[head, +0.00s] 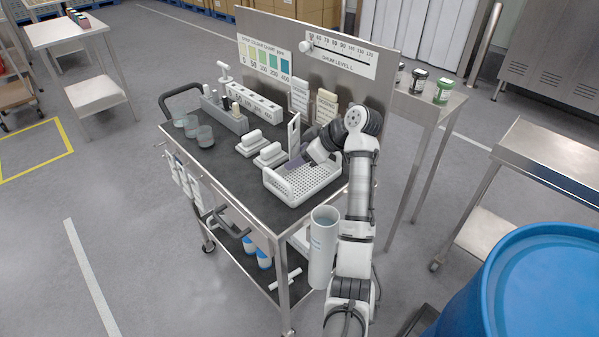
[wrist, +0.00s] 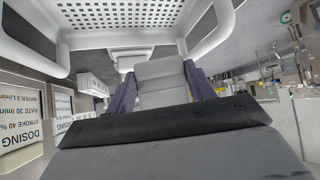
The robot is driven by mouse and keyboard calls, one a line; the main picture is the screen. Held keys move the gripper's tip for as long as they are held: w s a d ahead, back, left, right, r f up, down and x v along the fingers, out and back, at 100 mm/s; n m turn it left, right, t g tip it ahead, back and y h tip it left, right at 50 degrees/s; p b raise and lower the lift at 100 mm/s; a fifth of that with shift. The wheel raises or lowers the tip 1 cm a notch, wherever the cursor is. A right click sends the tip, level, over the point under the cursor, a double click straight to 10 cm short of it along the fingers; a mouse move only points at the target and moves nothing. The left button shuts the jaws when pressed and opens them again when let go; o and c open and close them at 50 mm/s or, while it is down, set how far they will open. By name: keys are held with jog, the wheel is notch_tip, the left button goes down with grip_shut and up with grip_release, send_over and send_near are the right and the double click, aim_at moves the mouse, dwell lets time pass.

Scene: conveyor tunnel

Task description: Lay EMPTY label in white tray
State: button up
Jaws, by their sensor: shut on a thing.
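The white tray (head: 272,184), a perforated basket with raised handles, stands on the front right corner of the cart's dark top. Its perforated floor and rim also show at the top of the wrist view (wrist: 70,42). My gripper (head: 297,163) comes in from the right, over the tray's back left side. In the wrist view its two purplish fingers (wrist: 160,88) are closed on a pale flat piece (wrist: 160,69), which I take as the EMPTY label. No lettering shows on it. Whether it touches the tray cannot be told.
Two white blocks (head: 252,145) lie left of the tray, with a grey rack (head: 225,117) and clear cups (head: 205,136) beyond. Dosing signs (head: 326,106) stand behind the tray, before the upright panel (head: 270,32). A blue drum (head: 530,285) is at lower right.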

aim_at(299, 185)
jog(key=shift+f+p, duration=0.75)
jog(key=shift+f, duration=3)
jog(key=shift+f, duration=0.1)
jog(key=o, duration=1.4)
jog(key=shift+c, duration=0.2)
jog(key=b+v, duration=0.4)
jog(key=v, duration=0.8)
